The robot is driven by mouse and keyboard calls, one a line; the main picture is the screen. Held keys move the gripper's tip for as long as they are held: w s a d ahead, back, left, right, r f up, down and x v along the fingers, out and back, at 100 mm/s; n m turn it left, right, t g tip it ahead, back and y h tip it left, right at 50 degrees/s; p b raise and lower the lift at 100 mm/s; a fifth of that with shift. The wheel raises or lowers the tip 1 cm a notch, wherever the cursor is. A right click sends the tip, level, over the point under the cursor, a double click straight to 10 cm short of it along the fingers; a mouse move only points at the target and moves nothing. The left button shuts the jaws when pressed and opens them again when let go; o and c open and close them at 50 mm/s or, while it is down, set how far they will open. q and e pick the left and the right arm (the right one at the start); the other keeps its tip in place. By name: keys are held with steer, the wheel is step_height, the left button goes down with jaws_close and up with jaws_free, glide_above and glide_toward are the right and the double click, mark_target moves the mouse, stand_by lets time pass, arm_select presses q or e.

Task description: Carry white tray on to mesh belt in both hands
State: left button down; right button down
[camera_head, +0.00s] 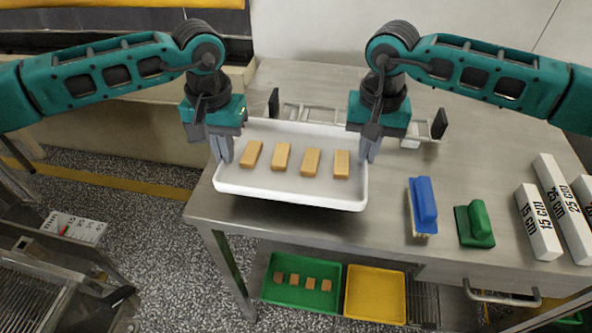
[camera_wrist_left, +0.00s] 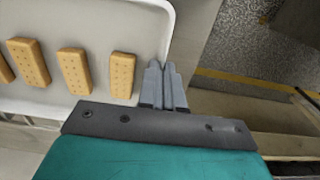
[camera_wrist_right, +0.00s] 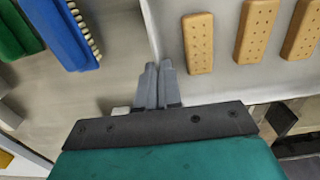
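The white tray (camera_head: 290,190) carries several tan biscuits in a row and is over the steel table, its front rim casting a shadow. I cannot tell whether it touches the table. My left gripper (camera_head: 226,150) is shut on the tray's left rim; the left wrist view shows its fingers (camera_wrist_left: 165,75) close together around the rim. My right gripper (camera_head: 370,148) is shut on the right rim, with its fingers (camera_wrist_right: 158,75) closed there in the right wrist view. A slatted metal mesh (camera_head: 18,285), probably the mesh belt, shows at the lower left, partly cut off.
A blue brush (camera_head: 424,200), a green tool (camera_head: 474,224) and white marked blocks (camera_head: 538,222) lie right of the tray on the steel table (camera_head: 390,232). A metal frame (camera_head: 310,112) is behind it. Green (camera_head: 300,295) and yellow (camera_head: 375,294) trays sit below. Speckled floor separates table and mesh.

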arm_select(q)
steer(key=shift+r, duration=0.1)
arm_select(e)
steer(key=shift+r, duration=0.1)
stand_by(0.5)
